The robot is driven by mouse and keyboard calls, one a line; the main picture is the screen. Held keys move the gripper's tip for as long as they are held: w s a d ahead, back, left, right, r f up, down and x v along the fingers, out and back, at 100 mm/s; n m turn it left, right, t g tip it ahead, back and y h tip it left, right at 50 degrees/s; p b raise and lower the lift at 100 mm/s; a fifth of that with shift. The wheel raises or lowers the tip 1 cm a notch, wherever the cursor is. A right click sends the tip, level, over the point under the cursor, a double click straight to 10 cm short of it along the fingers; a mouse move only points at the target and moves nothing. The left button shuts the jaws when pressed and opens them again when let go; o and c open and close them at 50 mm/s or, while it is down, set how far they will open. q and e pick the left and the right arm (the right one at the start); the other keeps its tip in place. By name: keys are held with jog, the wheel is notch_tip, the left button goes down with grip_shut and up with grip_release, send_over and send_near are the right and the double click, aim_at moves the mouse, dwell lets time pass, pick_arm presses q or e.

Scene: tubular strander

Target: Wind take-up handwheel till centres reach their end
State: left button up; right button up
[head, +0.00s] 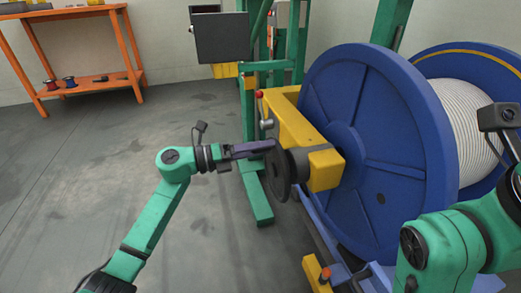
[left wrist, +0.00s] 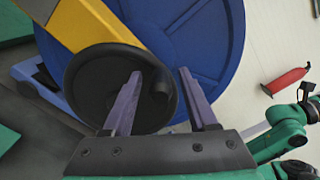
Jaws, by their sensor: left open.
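The take-up handwheel is a black disc (head: 278,174) on the end of the yellow take-up block (head: 323,165), beside the blue reel (head: 380,150). My left gripper (head: 268,147) reaches it from the left, with its fingers at the upper part of the rim. In the left wrist view the handwheel (left wrist: 100,95) shows face-on, with a dark knob (left wrist: 160,83) near its right rim. The open fingers of my left gripper (left wrist: 160,75) stand to either side of the knob. I cannot tell whether they touch it. The centres are hidden. My right gripper is out of view.
The reel carries pale cable (head: 465,125). A green frame (head: 262,195) stands behind the handwheel, with a dark panel box (head: 222,37) above. An orange shelf (head: 95,80) with small spools is at the back left. The grey floor on the left is clear.

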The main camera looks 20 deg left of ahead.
pick_arm(q)
jog(key=shift+c, duration=0.2)
grip_shut()
dwell(1.1)
